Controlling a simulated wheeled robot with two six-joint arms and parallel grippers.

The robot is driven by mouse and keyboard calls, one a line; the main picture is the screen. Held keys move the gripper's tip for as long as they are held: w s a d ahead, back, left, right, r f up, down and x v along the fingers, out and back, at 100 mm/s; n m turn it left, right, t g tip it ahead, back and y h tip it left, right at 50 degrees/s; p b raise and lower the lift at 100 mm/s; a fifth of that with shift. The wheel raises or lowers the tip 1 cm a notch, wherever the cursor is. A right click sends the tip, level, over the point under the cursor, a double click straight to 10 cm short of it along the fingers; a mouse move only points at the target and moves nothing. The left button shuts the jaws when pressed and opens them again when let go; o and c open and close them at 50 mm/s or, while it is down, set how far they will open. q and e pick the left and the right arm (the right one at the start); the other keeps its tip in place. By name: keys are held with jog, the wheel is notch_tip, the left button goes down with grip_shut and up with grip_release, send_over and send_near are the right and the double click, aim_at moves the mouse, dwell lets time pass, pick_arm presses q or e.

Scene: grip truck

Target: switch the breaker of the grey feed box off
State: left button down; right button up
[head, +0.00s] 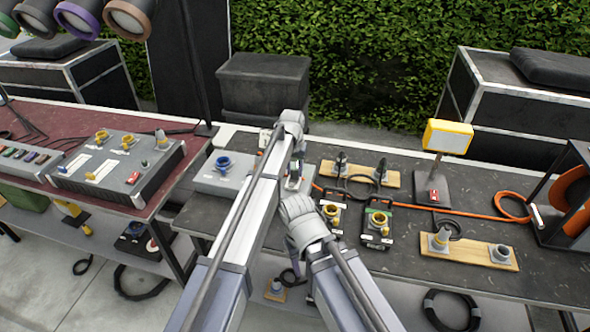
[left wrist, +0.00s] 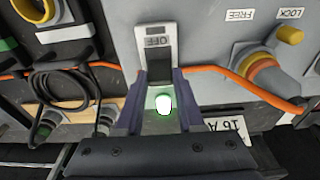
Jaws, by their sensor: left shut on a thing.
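The grey feed box (head: 208,184) stands on the dark table, partly hidden behind my left arm. It fills the upper part of the left wrist view (left wrist: 205,35), where its breaker (left wrist: 159,68) shows below an upside-down OFF label. My left gripper (left wrist: 160,108) is at the breaker, its dark fingers on both sides and shut on it. A small green light (left wrist: 163,104) glows between the fingers. In the head view this gripper is mostly hidden by my own arm. My right gripper (head: 294,262) hangs low by the table's front edge, and its jaws are not clear.
Black connector boxes (head: 376,227) stand close on the right. A wooden board with connectors (head: 472,250) lies farther right. A control desk (head: 115,165) stands on the left table.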

aim_at(294, 177)
pick_arm(q)
jog(key=shift+s+a+f+t+h+b, duration=0.2)
jog(key=shift+s+t+b, duration=0.2)
jog(key=shift+s+t, duration=0.15)
jog(key=shift+s+a+f+t+h+b, duration=0.1)
jog(key=shift+s+t+h+b, duration=0.1)
jog(key=shift+s+t+b, duration=0.35)
jog(key=t+b, duration=0.1)
jog(key=b, duration=0.1)
jog(key=s+t+h+b, duration=0.1)
jog(key=t+b, duration=0.3)
jog(key=shift+s+a+f+h, duration=0.15)
jog(key=shift+a+f+h, duration=0.1)
jog(key=shift+f+h, duration=0.15)
jog(key=shift+s+r+t+h+b, duration=0.15)
jog(key=shift+t+h+b, duration=0.15)
jog(key=shift+t+b, duration=0.9)
jog(key=c, duration=0.5)
grip_release()
jog(key=shift+r, duration=0.1)
jog(key=p+v, duration=0.4)
jog(key=v, duration=0.3)
jog(key=shift+s+a+r, duration=0.15)
jog(key=shift+s+r, duration=0.1)
